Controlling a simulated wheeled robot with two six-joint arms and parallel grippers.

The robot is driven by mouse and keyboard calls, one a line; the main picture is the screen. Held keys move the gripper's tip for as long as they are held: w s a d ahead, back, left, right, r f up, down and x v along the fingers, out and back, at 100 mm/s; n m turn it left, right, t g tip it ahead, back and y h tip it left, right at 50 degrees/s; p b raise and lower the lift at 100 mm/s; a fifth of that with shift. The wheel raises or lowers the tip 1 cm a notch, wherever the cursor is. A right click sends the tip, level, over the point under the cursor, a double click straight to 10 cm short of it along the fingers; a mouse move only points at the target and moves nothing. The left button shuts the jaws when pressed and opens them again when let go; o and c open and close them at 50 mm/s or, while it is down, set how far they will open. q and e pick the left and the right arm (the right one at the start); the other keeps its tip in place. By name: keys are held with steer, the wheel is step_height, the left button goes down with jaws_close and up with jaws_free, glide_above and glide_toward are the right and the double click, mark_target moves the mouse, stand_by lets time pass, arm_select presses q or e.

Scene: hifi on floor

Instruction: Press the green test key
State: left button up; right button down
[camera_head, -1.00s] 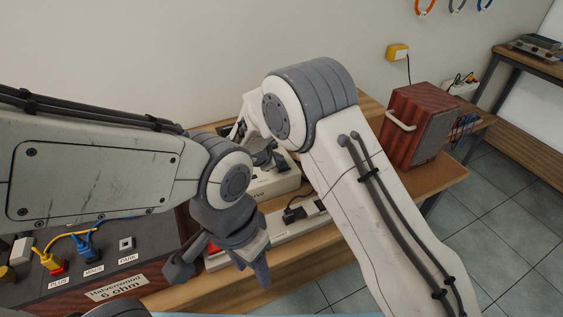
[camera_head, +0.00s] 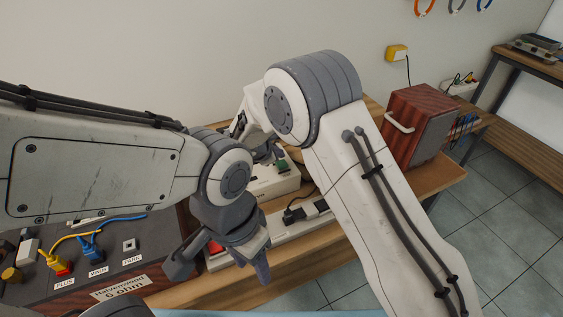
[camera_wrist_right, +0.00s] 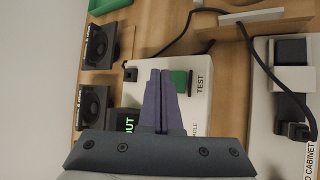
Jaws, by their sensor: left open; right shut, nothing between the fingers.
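The green test key (camera_wrist_right: 181,80) is on a white box (camera_wrist_right: 195,112), beside the printed word TEST. In the head view the green key (camera_head: 282,167) shows on top of the white box (camera_head: 277,184). My right gripper (camera_wrist_right: 160,72) is shut and empty, its purple fingertips over the box just left of the key in the wrist view. I cannot tell whether they touch the box or key. In the head view my right gripper is mostly hidden by the arms. My left gripper (camera_head: 222,270) is open and empty, in front of the box near the bench edge.
A white power strip (camera_head: 325,214) with black plugs lies in front of the box; a black cable (camera_wrist_right: 180,42) passes behind the key. The dark Halvenwood unit (camera_head: 160,265) with yellow and blue plugs stands left. A wooden cabinet (camera_head: 408,128) stands right. Two speaker drivers (camera_wrist_right: 97,46) lie nearby.

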mark_target(279, 165)
step_height(279, 165, up, 4)
steer(key=shift+r+p, duration=0.15)
steer(key=shift+p, duration=1.05)
steer(key=s+d+r+m+g+y, duration=0.1)
steer(key=s+r+m+g+y, duration=0.1)
steer(key=s, duration=1.1)
steer(key=s+d+r+m+g+y, duration=0.1)
steer(key=s+d+r+m+g, duration=0.1)
steer(key=s+m, duration=0.5)
steer(key=s+d+r+m+g+y, duration=0.2)
steer(key=s+r+m+g, duration=0.2)
steer(key=s, duration=1.5)
steer(key=shift+d+r+m+y, duration=0.15)
steer(key=shift+r+m+y, duration=0.2)
steer(key=shift+r, duration=0.35)
steer(key=shift+w, duration=0.1)
